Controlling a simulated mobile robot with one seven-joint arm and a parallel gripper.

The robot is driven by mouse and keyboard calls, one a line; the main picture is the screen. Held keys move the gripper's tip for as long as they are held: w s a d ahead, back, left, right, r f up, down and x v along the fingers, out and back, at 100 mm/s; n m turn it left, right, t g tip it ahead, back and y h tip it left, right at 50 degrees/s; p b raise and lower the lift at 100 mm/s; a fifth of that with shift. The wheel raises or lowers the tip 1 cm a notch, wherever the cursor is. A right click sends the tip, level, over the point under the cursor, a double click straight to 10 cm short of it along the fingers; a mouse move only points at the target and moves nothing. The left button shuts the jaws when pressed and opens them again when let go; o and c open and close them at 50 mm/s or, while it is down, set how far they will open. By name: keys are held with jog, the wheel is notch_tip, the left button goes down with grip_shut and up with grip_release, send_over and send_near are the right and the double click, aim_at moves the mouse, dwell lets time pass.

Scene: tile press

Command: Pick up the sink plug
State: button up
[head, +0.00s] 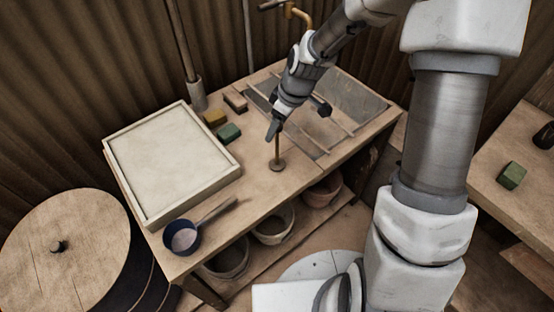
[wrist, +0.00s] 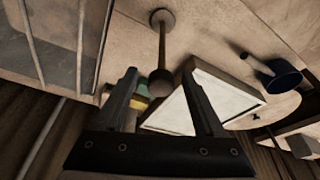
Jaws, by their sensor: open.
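The sink plug (head: 277,150) looks like a thin brown upright stem on a small round foot, standing on the wooden bench near its front edge, beside the sink. In the wrist view the plug (wrist: 162,45) shows its round foot at the top and a dark knob at its near end. My gripper (head: 272,133) is at the top of the stem, which it partly hides. In the wrist view my gripper (wrist: 160,78) is open, and the knob appears between its two fingers. I cannot tell whether either finger touches it.
The sink (head: 358,100) with rails across it lies right of the plug. A pale framed tray (head: 150,212), a blue pan (head: 183,237), green (head: 229,132) and yellow (head: 214,117) blocks lie left. Pots (head: 273,226) stand on the shelf below. A lidded barrel (head: 90,235) stands far left.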

aim_at(277, 147)
jog(key=shift+x, duration=1.5)
grip_shut()
